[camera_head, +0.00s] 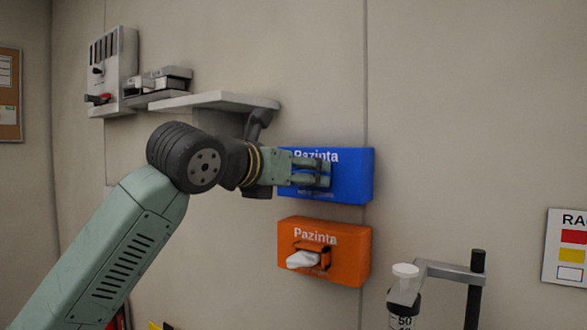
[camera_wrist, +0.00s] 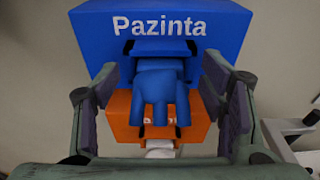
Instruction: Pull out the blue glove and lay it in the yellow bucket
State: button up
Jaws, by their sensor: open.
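A blue glove (camera_wrist: 165,90) hangs out of the opening of a blue "Pazinta" box (camera_head: 350,178) fixed to the wall. The box also shows in the wrist view (camera_wrist: 225,30). My gripper (camera_head: 325,173) is in front of the blue box. In the wrist view my gripper (camera_wrist: 165,110) is open, with one finger on each side of the glove and neither visibly touching it. In the head view my gripper hides the glove. The yellow bucket is not clearly visible in either view.
An orange "Pazinta" box (camera_head: 345,255) with a white glove (camera_head: 303,260) poking out is mounted just below. A wall shelf (camera_head: 225,100) is at upper left. A stand (camera_head: 476,285) with a tube (camera_head: 402,300) is at lower right.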

jog(key=shift+c, duration=0.2)
jog(key=c, duration=0.9)
jog(key=shift+s+a, duration=0.1)
jog(key=shift+s, duration=0.05)
jog(key=shift+s+a+b, duration=0.2)
jog(key=shift+s+b, duration=0.1)
jog(key=shift+s, duration=0.05)
jog(key=shift+s+a, duration=0.2)
jog(key=shift+s, duration=0.05)
jog(key=shift+s+a, duration=0.15)
jog(key=shift+s, duration=0.15)
jog(key=shift+s+a+b, duration=0.1)
jog(key=shift+b, duration=0.2)
jog(key=shift+s+a, duration=0.25)
jog(key=shift+s, duration=0.1)
